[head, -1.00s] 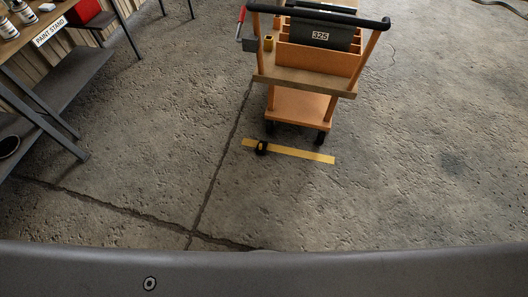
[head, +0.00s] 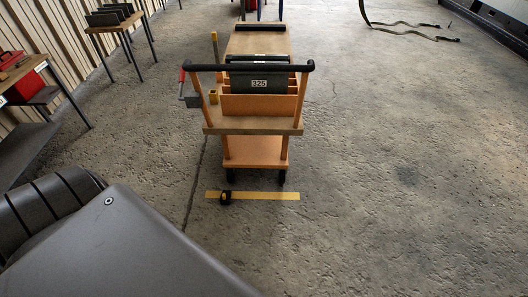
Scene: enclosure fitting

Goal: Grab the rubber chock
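A small black object that looks like the rubber chock (head: 225,197) lies on the floor at the left part of a yellow strip (head: 265,196). It is just in front of the orange cart (head: 255,152), a little left of its near left wheel and apart from it. Neither of my grippers is in view. A grey part of my own body fills the lower left of the head view.
The cart has a black handle (head: 248,67) and carries dark panels (head: 259,80) marked 325. The floor right of the cart is clear.

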